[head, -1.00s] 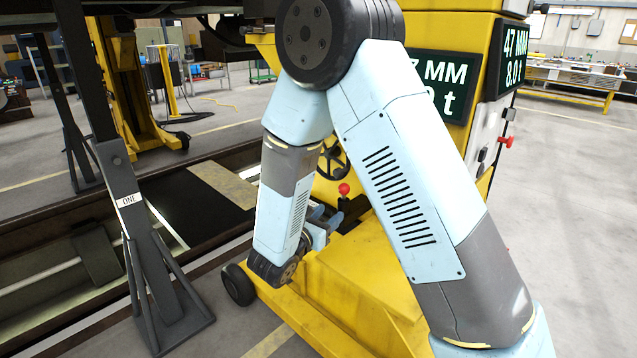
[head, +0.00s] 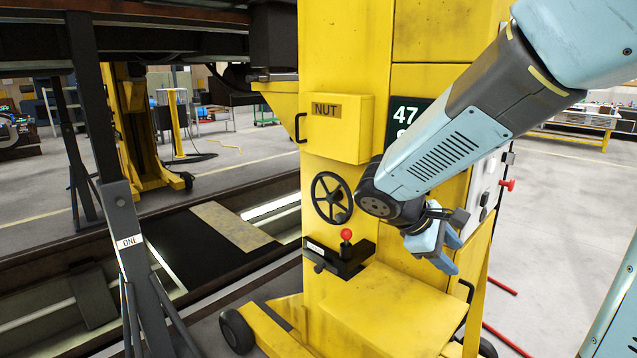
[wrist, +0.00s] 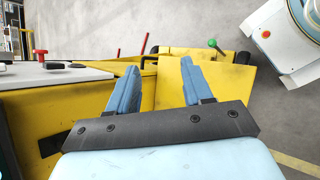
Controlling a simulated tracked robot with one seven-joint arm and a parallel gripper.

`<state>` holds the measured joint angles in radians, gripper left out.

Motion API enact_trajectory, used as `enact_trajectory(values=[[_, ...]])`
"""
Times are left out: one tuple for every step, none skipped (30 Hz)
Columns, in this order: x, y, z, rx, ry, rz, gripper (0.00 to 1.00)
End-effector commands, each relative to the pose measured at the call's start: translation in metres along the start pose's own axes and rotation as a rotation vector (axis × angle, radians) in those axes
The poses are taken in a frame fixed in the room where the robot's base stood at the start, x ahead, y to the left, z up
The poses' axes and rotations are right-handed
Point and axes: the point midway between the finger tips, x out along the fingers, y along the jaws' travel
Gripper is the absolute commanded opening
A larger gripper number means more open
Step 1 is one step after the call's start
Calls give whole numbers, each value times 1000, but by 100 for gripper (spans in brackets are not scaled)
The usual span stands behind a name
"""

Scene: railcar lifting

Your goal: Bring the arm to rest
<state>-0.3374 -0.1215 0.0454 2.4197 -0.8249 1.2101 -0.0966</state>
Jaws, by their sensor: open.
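My gripper (head: 452,255) is open and empty in the head view, its two blue fingers pointing down and right. It hangs in front of the yellow lifting jack (head: 345,220), above the jack's low yellow base cover (head: 375,315). In the wrist view my gripper (wrist: 158,85) shows both fingers well apart with nothing between them. My arm is bent and reaches in from the upper right of the head view.
The jack carries a black handwheel (head: 331,198), a red-knobbed lever (head: 346,235) and a NUT box (head: 338,128). A dark stand marked ONE (head: 128,241) is at left, beside the floor pit. Grey floor (head: 560,240) at right is mostly clear.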

Motion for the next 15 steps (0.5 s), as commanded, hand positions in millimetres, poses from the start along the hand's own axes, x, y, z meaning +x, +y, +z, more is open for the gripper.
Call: enact_trajectory(values=[[-2, -3, 11, 64, 31, -38, 50], [-2, -5, 16, 101, 50, -63, 50], [-4, -9, 23, 148, 75, -94, 50], [-5, -12, 27, 185, 96, -117, 50], [-7, -14, 32, 221, 116, -140, 50], [-9, -18, 37, 269, 143, -170, 50], [-11, -20, 41, 306, 165, -192, 50], [-13, -22, 44, 343, 186, -213, 50], [-16, -25, 49, 393, 215, -240, 50], [-19, -27, 53, 431, 238, -261, 50], [-21, -29, 56, 467, 260, -281, 50], [-25, -32, 60, 517, 291, -306, 50], [-28, -33, 63, 553, 315, -325, 50], [-31, -35, 66, 590, 338, -344, 50], [-35, -37, 70, 640, 371, -367, 50]])
